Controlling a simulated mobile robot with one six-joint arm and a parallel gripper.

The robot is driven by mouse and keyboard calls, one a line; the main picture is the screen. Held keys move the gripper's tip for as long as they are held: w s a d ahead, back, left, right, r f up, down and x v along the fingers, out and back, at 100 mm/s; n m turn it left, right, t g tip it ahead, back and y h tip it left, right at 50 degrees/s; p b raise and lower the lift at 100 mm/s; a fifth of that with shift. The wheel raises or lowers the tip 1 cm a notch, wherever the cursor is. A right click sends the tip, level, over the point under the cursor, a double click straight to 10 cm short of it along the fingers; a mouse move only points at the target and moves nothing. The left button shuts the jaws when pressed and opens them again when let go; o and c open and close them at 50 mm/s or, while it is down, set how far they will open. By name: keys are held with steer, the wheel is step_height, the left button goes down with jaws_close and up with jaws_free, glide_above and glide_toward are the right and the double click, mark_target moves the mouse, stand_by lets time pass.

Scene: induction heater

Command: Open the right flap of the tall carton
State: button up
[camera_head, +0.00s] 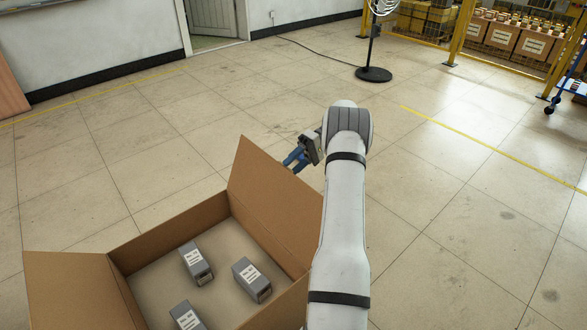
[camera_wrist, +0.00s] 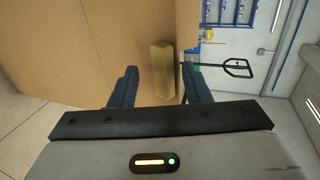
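The open cardboard carton (camera_head: 168,222) stands at the lower middle of the head view, seen from above. Its right flap (camera_head: 262,195) stands up at a slant from the right side. The left flap (camera_head: 68,290) is folded outward. My gripper (camera_head: 293,160) is beyond and right of the right flap's upper corner in the head view, with blue fingers. In the wrist view my gripper (camera_wrist: 160,88) is open. Cardboard (camera_wrist: 90,45) fills the left, and its upright edge shows beyond the fingers, with a tan strip in the gap. I cannot tell whether they touch.
Several grey labelled boxes (camera_head: 196,264) lie inside the carton. A stand fan (camera_head: 374,73) is at the back, and a yellow fence (camera_head: 461,35) with shelved cartons is back right. Tiled floor (camera_head: 450,220) to the right is clear.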

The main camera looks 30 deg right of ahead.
step_height(320, 180, up, 8)
steer(key=p, duration=0.5)
steer(key=shift+f, duration=0.15)
